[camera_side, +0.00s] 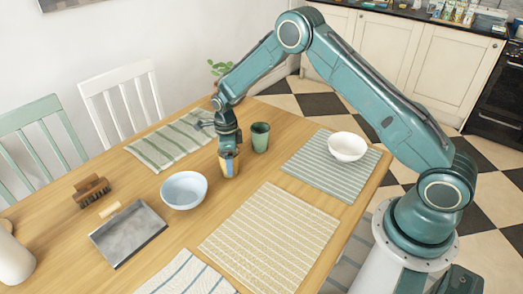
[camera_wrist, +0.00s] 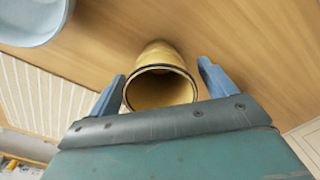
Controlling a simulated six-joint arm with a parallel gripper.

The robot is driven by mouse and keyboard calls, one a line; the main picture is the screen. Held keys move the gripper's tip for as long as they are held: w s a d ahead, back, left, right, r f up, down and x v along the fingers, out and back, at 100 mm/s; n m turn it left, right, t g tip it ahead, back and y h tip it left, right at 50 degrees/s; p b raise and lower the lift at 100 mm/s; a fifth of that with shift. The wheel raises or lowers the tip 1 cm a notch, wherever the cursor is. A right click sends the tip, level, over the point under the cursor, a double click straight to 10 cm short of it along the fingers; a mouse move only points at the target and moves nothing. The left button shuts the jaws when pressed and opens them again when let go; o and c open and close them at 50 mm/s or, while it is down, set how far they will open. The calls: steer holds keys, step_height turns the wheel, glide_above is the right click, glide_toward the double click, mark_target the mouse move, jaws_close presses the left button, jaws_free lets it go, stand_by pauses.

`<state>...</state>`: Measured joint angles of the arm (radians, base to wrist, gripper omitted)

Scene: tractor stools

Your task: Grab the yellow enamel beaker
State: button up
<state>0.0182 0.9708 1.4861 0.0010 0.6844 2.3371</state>
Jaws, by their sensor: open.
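The yellow enamel beaker (camera_side: 228,168) stands upright on the wooden table, between a light blue bowl and a green cup in the side view. In the wrist view the beaker (camera_wrist: 161,82) shows its dark rim and open mouth. My gripper (camera_side: 229,160) is directly over and around the beaker, pointing down. In the wrist view my gripper (camera_wrist: 160,82) is open, with one blue finger on each side of the beaker. A gap shows between each finger and the beaker's wall. The beaker's far lower part is partly hidden by my fingers in the side view.
A light blue bowl (camera_side: 184,190) stands close to the left and a green cup (camera_side: 260,137) close to the right. A white bowl (camera_side: 347,147) sits on a striped mat (camera_side: 318,172). A brush (camera_side: 91,190) and dustpan (camera_side: 128,234) lie at left.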

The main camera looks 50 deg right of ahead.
steer(key=shift+c, duration=0.4)
steer(key=c, duration=1)
steer(key=shift+r, duration=0.15)
step_height(320, 180, up, 20)
stand_by(0.4)
